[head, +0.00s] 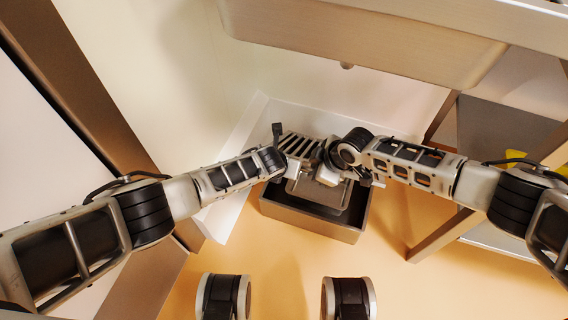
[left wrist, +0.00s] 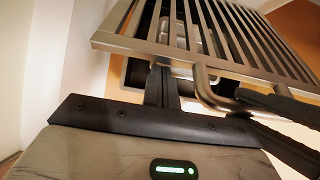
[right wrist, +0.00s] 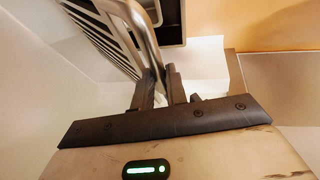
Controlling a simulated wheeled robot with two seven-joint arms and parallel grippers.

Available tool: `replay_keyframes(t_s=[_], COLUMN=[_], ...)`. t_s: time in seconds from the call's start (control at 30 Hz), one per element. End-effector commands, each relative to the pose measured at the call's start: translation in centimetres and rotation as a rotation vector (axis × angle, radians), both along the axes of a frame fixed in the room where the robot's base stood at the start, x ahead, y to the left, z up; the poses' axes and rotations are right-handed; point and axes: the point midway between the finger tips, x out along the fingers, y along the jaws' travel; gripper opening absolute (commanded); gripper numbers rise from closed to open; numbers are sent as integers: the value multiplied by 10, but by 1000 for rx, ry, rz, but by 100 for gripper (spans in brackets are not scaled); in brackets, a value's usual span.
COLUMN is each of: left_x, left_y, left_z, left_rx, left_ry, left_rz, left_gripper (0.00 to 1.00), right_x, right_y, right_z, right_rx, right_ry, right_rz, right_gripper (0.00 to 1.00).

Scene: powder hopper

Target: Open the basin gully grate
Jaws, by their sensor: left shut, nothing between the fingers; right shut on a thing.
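The slatted metal grate (head: 300,144) is lifted and tilted above the dark gully box (head: 312,222). It also shows in the left wrist view (left wrist: 215,38) and the right wrist view (right wrist: 100,30). Its bent bar handle (left wrist: 205,88) projects from one side. My right gripper (right wrist: 158,88) is shut on this handle, which also shows in the right wrist view (right wrist: 143,35). In the head view the fingertips are hard to make out.
A metal basin (head: 370,50) hangs low above the work area. A metal leg (head: 120,120) stands at the left and a frame brace (head: 445,235) at the right. A white tray (head: 232,195) lies around the gully. The orange floor (head: 290,265) in front is clear.

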Motion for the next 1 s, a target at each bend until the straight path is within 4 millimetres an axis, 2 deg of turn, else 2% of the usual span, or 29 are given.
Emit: replay_keyframes(t_s=[0.03, 0.23, 0.43, 0.67, 0.7, 0.73, 0.77, 1.0], left_x=[0, 1, 12, 14, 14, 14, 14, 13], left_y=[0, 0, -3, -4, -4, -4, -4, -4], left_z=[-1, 0, 15, 18, 18, 18, 18, 17], left_rx=[0, 1, 0, -3, -3, -3, -3, -2], left_ry=[0, 0, -3, -7, -8, -8, -9, -6], left_rz=[0, 1, 1, -1, -1, -1, -1, -1], left_gripper=[0, 0, 0, 0, 0, 0, 0, 0], right_x=[11, 11, 10, 8, 7, 7, 7, 5], right_y=[-12, -12, -12, -13, -13, -13, -12, -8], right_z=[1, 1, 0, -2, -2, -2, -2, -1], right_rx=[-17, -17, -17, -21, -23, -22, -22, -16], right_ry=[-22, -22, -21, -15, -15, -14, -13, -9], right_rz=[-15, -15, -15, -13, -12, -13, -12, -8], right_gripper=[0, 0, 0, 0, 25, 34, 36, 36])
